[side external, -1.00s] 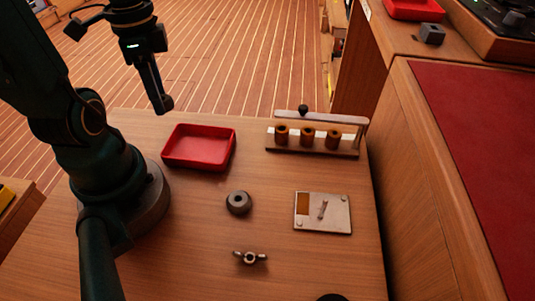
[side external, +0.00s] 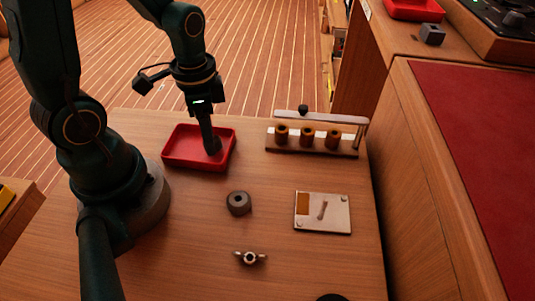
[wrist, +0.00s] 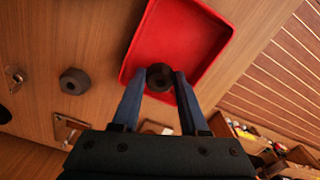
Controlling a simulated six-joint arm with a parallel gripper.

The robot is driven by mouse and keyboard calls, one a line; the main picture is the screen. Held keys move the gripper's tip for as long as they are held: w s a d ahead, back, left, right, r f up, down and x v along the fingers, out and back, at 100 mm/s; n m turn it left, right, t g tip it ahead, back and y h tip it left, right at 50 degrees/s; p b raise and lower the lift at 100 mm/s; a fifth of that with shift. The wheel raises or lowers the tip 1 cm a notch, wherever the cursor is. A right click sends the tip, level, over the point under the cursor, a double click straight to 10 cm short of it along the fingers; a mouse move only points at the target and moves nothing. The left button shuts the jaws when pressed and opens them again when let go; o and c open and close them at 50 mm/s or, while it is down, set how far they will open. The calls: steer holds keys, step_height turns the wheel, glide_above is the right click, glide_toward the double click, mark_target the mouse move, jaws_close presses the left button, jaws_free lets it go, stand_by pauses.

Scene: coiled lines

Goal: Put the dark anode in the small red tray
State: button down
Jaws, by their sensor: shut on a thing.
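The dark anode (wrist: 160,77) is a short dark round piece held between the two fingertips of my gripper (wrist: 162,84) in the wrist view. In the side view my gripper (side external: 212,146) points down with its tip against the right part of the small red tray (side external: 180,158). The tray also shows in the wrist view (wrist: 188,28), with the anode near its edge. I cannot tell whether the anode touches the tray floor. The tray looks otherwise empty.
A grey ring (side external: 239,203) and a wing nut (side external: 250,258) lie on the table. A metal plate (side external: 322,212) lies to the right. A rack with copper-coloured rings (side external: 310,148) stands right of the tray. Another red tray (side external: 413,9) sits on the far counter.

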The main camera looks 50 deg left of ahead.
steer(key=shift+f, duration=0.7)
steer(key=shift+c, duration=2.2)
jaws_free()
steer(key=shift+f, duration=0.1)
steer(key=s+d+r+n+t, duration=0.1)
steer(key=d+r+n+t, duration=0.1)
steer(key=r, duration=0.5)
steer(key=s+d+r+n+t, duration=0.1)
steer(key=d+r+n+t, duration=0.2)
steer(key=r, duration=0.5)
steer(key=shift+t, duration=0.3)
steer(key=shift+d, duration=0.1)
